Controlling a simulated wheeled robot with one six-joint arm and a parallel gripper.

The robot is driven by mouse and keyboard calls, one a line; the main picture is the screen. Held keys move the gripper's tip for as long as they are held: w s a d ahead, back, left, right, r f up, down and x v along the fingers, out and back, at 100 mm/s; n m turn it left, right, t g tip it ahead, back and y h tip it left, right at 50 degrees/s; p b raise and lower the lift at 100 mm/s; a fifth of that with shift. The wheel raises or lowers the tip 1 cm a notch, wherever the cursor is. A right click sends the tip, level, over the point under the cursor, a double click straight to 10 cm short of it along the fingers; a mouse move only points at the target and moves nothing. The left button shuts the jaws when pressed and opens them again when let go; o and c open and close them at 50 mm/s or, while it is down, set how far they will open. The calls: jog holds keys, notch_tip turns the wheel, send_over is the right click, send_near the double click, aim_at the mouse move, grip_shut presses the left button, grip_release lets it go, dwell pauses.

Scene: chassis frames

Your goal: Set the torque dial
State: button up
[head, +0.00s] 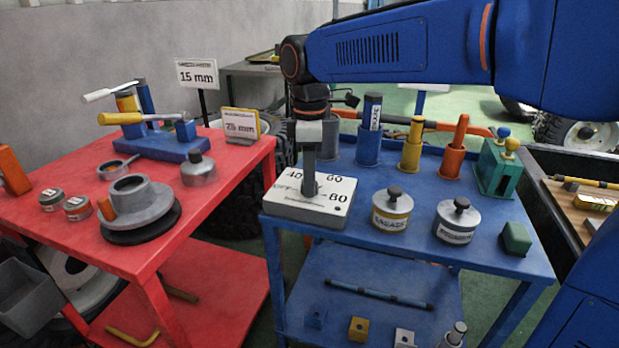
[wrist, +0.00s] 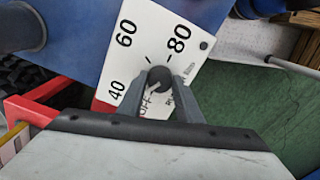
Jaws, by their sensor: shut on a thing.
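The torque dial is a white-topped box (head: 327,206) at the front left corner of the blue cart, marked OFF, 40, 60 and 80. In the wrist view its white face (wrist: 140,25) shows 40, 60, 80 and OFF around a dark knob (wrist: 159,79). My gripper (head: 310,187) points straight down over the dial in the head view. In the wrist view the two grey fingers of my gripper (wrist: 158,92) are closed around the knob. A light pointer line on the knob shows, but which mark it is set to is hard to tell.
The blue cart (head: 380,236) also bears two lidded tins, the nearer left one (head: 392,212), a green block (head: 515,239) and upright tools in holders behind. A red cart (head: 125,256) with a vise, grey flanged part and small tins stands left, with a gap between carts.

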jog(key=n, duration=0.5)
jog(key=shift+n, duration=0.4)
dwell(0.3)
jog(key=o, duration=1)
jog(key=shift+o, duration=0.2)
notch_tip(320, 180, up, 17)
jog(key=shift+r, duration=0.2)
